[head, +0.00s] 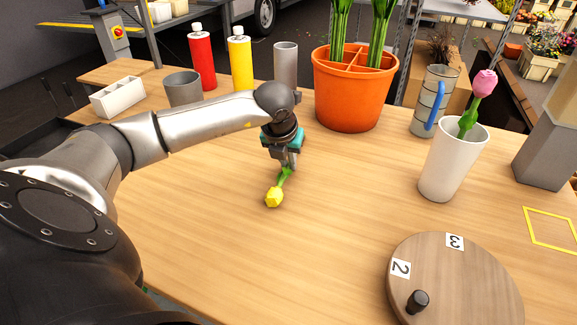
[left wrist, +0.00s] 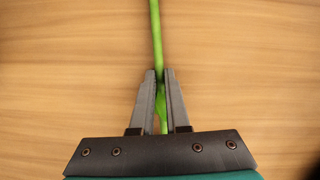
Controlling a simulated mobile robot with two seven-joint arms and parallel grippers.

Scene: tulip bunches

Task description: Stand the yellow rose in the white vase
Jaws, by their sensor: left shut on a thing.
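The yellow rose (head: 274,197) has a yellow bloom and a green stem. Its bloom points toward the front of the table in the head view. My left gripper (head: 287,167) is shut on its stem, low over the tabletop; I cannot tell whether the rose touches the wood. In the left wrist view the green stem (left wrist: 156,40) runs between the two fingers (left wrist: 161,78). The white vase (head: 451,165) stands upright to the right, apart from my gripper, with a pink flower (head: 482,88) in it. My right gripper is not in view.
An orange divided pot (head: 351,97) with green stems stands at the back. A round wooden board with numbers (head: 462,285) lies front right. The table between rose and vase is clear.

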